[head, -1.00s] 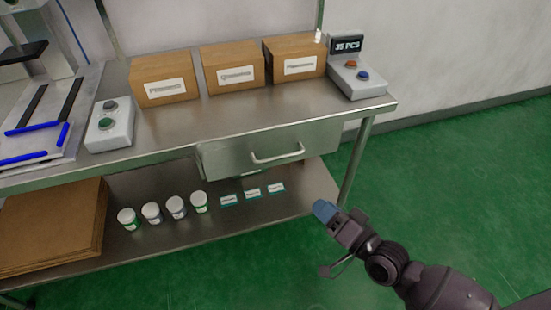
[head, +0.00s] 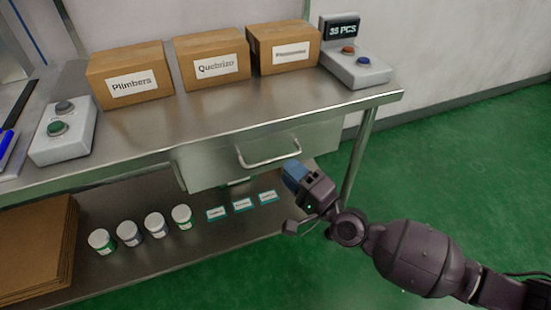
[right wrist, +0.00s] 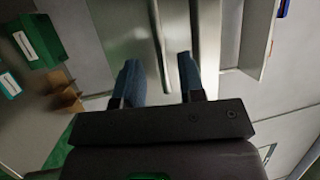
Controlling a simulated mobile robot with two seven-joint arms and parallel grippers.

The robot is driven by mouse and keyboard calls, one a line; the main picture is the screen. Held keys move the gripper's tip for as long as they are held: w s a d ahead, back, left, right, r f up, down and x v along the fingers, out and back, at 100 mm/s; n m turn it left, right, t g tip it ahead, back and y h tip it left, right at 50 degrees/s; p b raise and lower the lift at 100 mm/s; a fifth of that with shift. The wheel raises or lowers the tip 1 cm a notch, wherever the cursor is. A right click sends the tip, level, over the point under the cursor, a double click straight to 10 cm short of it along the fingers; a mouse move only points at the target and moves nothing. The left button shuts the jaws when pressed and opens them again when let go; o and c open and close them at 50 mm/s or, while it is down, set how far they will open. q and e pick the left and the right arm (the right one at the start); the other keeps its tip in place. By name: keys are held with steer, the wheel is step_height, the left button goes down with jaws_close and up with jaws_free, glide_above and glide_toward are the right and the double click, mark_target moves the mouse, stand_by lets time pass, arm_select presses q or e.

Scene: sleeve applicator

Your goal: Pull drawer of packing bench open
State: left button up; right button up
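The packing bench (head: 215,115) has a metal drawer (head: 210,170) under its top, with a curved bar handle (head: 268,160) on the front. The drawer looks closed. My right gripper (head: 291,172), with blue fingertips, is just in front of and below the handle's right end. In the right wrist view its two blue fingers (right wrist: 159,75) are apart, and the handle bar (right wrist: 160,45) runs lengthwise between them in the picture. I cannot tell whether the fingers touch it. My left gripper is not in view.
Three labelled cardboard boxes (head: 211,62) and a button box with a counter display (head: 356,68) stand on the bench top. The lower shelf (head: 160,265) holds several jars (head: 155,226), small cards (head: 242,205) and stacked cardboard (head: 35,245). Green floor (head: 440,170) is free at right.

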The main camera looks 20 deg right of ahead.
mark_target(276, 158)
steer(key=shift+x, duration=2.65)
jaws_close()
